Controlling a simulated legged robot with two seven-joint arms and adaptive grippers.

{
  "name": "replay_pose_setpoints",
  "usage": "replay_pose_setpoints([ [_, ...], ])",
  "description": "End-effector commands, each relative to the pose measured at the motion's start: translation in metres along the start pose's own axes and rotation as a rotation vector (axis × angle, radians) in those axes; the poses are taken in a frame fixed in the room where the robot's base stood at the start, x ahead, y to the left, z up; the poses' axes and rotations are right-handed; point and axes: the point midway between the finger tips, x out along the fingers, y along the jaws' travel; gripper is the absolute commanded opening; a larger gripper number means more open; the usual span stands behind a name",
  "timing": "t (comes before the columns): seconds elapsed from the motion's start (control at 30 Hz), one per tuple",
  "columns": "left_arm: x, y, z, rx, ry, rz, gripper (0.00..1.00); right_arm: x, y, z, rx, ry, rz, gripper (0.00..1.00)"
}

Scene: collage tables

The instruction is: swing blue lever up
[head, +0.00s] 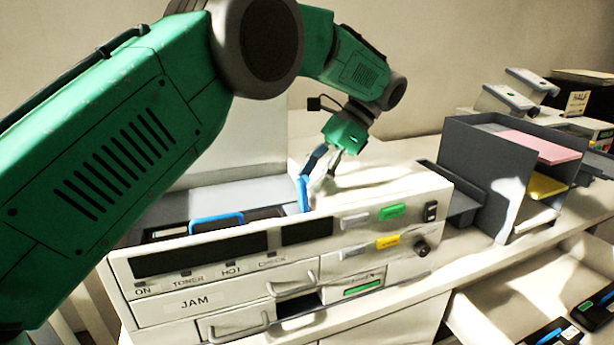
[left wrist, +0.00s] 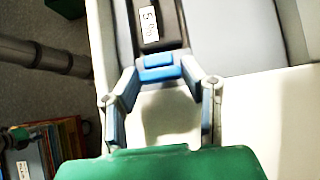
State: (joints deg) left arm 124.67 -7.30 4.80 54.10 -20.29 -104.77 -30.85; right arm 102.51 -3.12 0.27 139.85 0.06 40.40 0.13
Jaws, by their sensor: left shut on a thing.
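In the left wrist view the blue piece (left wrist: 158,67) sits between my fingertips, at the end of a dark cartridge with a white label. My left gripper (head: 317,178) reaches down from above and is shut on the blue lever. Its fingers also show in the left wrist view (left wrist: 160,78), one on each side of the blue piece. The lever's lower end is hidden behind the machine's front panel. My right gripper is not in view.
A grey tray rack (head: 480,165) with coloured paper stands to the right. More boxes are behind it. Dark items with blue parts lie at lower right.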

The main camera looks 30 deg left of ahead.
Motion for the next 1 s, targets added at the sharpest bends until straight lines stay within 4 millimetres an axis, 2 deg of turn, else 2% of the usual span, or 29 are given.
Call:
replay_pose_setpoints([
  [0.6, -0.0025, -0.0013, -0.0039, -0.001, -0.040, -0.005, 0.08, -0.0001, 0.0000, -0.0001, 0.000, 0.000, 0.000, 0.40],
  [0.63, -0.0025, -0.0014, -0.0038, -0.001, -0.040, -0.005, 0.40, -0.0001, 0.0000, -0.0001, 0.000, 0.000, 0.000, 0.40],
  [0.67, -0.0025, -0.0014, -0.0038, -0.002, -0.040, -0.005, 0.50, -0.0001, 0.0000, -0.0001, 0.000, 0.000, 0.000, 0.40],
  [0.7, -0.0024, -0.0014, -0.0038, -0.001, -0.040, -0.005, 0.57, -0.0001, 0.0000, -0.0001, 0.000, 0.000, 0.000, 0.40],
  [1.0, -0.0020, 0.0001, -0.0015, -0.002, -0.039, -0.004, 0.57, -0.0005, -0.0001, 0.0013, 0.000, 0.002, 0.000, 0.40],
])
